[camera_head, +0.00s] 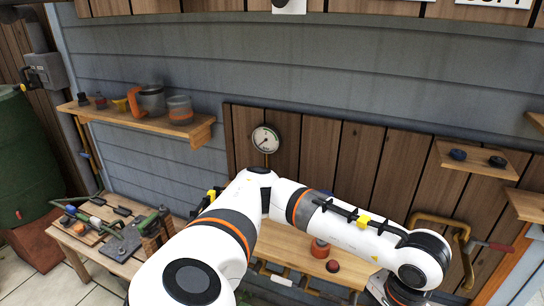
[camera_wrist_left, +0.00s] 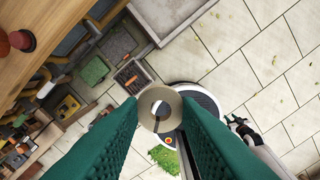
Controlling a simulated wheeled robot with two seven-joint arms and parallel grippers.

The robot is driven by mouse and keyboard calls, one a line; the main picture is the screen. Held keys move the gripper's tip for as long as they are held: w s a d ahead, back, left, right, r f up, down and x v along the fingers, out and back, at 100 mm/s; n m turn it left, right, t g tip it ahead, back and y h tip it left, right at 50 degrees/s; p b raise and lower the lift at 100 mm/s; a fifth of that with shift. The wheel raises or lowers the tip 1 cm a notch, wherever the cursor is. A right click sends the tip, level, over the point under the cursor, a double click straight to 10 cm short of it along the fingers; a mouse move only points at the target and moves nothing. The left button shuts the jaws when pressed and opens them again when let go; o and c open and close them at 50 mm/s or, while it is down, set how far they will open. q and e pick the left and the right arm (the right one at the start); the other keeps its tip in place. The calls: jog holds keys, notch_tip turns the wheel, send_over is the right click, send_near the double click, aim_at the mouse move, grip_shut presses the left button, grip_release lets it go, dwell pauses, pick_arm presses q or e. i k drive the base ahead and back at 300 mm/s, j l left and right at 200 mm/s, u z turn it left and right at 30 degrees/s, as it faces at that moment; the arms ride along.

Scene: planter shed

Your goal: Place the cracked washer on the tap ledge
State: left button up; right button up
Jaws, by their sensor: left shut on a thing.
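My left gripper (camera_wrist_left: 160,112) shows in the left wrist view, its two green fingers shut on a tan ring, the washer (camera_wrist_left: 147,103). A small wooden ledge (camera_head: 480,175) on the right wall bears a blue ring (camera_head: 458,155) and a black ring (camera_head: 497,162). Several ledges show, and I cannot tell which is the tap ledge. A dark end of my right arm (camera_wrist_left: 240,126) shows small in the wrist view.
A brass pipe (camera_head: 463,245) with a red handle is below the ledge. Another ledge (camera_head: 525,205) is at the right edge. A bench (camera_head: 290,243) with an orange pot (camera_head: 320,248) is partly behind my arm. A left shelf (camera_head: 150,122) holds jugs.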

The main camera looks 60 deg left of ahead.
aim_at(270, 236)
jog(key=k+j, duration=0.25)
jog(key=k, duration=0.15)
jog(key=k+j, duration=0.3)
jog(key=i+j, duration=0.1)
jog(key=j, duration=0.4)
jog(key=i+j+u, duration=0.1)
jog(key=j, duration=0.45)
